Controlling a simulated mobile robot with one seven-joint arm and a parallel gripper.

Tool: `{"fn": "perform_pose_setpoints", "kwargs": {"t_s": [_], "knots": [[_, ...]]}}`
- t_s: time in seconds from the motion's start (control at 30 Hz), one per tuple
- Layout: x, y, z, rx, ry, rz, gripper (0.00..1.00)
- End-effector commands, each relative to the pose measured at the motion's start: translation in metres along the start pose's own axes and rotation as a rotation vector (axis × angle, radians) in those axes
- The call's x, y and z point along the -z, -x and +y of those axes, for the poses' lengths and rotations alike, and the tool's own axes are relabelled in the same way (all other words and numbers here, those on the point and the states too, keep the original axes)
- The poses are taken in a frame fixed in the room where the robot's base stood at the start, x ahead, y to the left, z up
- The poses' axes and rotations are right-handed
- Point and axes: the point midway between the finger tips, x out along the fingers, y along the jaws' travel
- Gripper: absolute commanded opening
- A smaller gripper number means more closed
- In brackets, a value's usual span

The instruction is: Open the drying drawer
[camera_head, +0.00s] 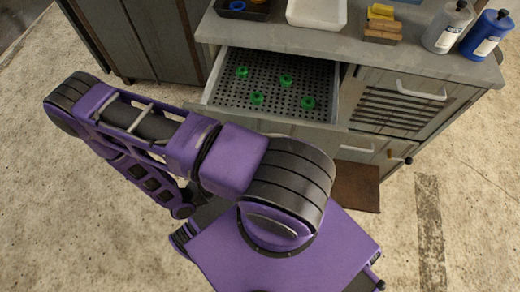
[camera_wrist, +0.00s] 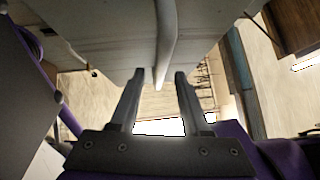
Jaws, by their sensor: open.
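A grey drawer (camera_head: 270,85) with a perforated floor and several green pegs stands pulled out at the upper left of the cabinet in the head view. To its right is a closed louvred front (camera_head: 400,105) with a pale bar handle (camera_head: 421,91). Neither carries a readable label for the drying drawer. In the wrist view my gripper (camera_wrist: 160,76) is open, with a pale bar handle (camera_wrist: 166,40) running between its fingertips. That handle is on a grey front (camera_wrist: 100,40). I cannot tell whether the fingers touch it. My arm hides the gripper in the head view.
The worktop (camera_head: 330,40) holds a white tray (camera_head: 316,13), yellow and brown blocks (camera_head: 381,25), and grey (camera_head: 447,27) and blue (camera_head: 487,34) bottles. A brown panel (camera_head: 357,187) juts out low on the cabinet. Open floor lies to the right and left.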

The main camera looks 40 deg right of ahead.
Motion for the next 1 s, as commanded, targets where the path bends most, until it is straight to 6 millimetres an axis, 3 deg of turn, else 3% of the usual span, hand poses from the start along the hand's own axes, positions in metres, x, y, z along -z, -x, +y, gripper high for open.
{"fn": "perform_pose_setpoints", "kwargs": {"t_s": [0.3,0.5,0.7,1.0], "knots": [[-0.001,0.081,0.003,-0.004,-0.004,-0.003,0.47],[0.000,0.120,0.002,-0.002,-0.002,-0.001,0.47],[0.000,0.140,0.001,0.000,-0.001,-0.001,0.47],[0.000,0.143,0.000,0.000,0.000,-0.001,0.47]]}}
